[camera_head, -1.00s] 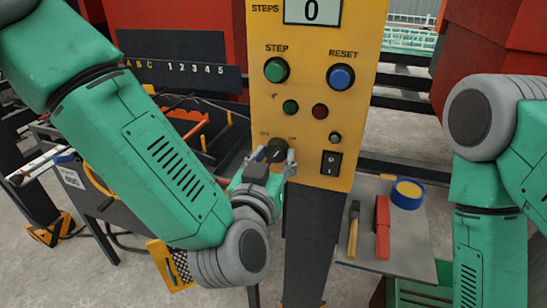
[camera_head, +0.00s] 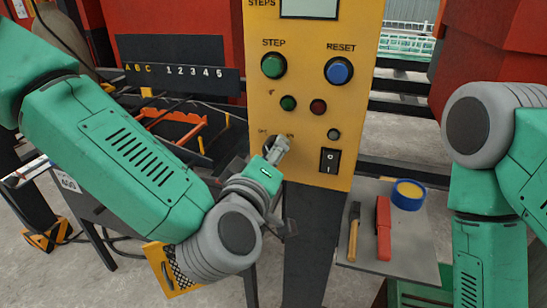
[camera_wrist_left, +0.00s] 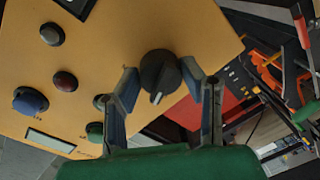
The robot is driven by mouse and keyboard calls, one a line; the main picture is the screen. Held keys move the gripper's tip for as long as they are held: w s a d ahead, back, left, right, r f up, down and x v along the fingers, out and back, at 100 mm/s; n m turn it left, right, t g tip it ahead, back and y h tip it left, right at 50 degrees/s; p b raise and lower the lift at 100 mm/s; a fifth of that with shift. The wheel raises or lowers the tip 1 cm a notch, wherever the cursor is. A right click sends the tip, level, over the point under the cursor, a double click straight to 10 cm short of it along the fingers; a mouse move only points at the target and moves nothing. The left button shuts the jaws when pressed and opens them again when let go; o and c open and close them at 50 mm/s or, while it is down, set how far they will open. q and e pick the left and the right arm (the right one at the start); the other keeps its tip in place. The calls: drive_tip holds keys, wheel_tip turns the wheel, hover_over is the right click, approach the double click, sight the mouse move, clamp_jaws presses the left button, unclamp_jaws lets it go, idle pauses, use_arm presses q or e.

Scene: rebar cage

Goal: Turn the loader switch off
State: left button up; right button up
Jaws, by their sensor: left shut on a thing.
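The loader switch is a black rotary knob on the yellow control panel. It shows between my fingers in the left wrist view (camera_wrist_left: 160,76), with a pale pointer line on its face. In the head view my left gripper (camera_head: 280,148) is at the panel's lower left and mostly covers the knob, between the small OFF and ON labels. In the left wrist view the gripper (camera_wrist_left: 167,92) has one finger on each side of the knob, shut on it. The display (camera_head: 309,8) at the panel's top is blank. My right gripper is out of view; only its arm shows.
The panel also holds a green STEP button (camera_head: 274,66), a blue RESET button (camera_head: 339,70), small green and red buttons, and a black rocker switch (camera_head: 329,161). A grey side table (camera_head: 408,245) at right bears a hammer, a red tool and a tape roll.

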use_arm(q)
drive_tip(key=shift+w+a+r+n+b, duration=0.1)
drive_tip(key=shift+n+b, duration=0.2)
drive_tip(key=shift+n, duration=0.8)
drive_tip(key=shift+w+a+r+n+b, duration=0.1)
drive_tip(key=shift+n+b, duration=0.2)
drive_tip(key=shift+n, duration=0.8)
drive_tip(key=o, duration=1)
drive_tip(key=shift+o, duration=0.7)
drive_tip(key=shift+f, duration=0.15)
drive_tip(key=shift+s, duration=0.15)
drive_tip(key=v, duration=0.7)
drive_tip(key=shift+a, duration=0.2)
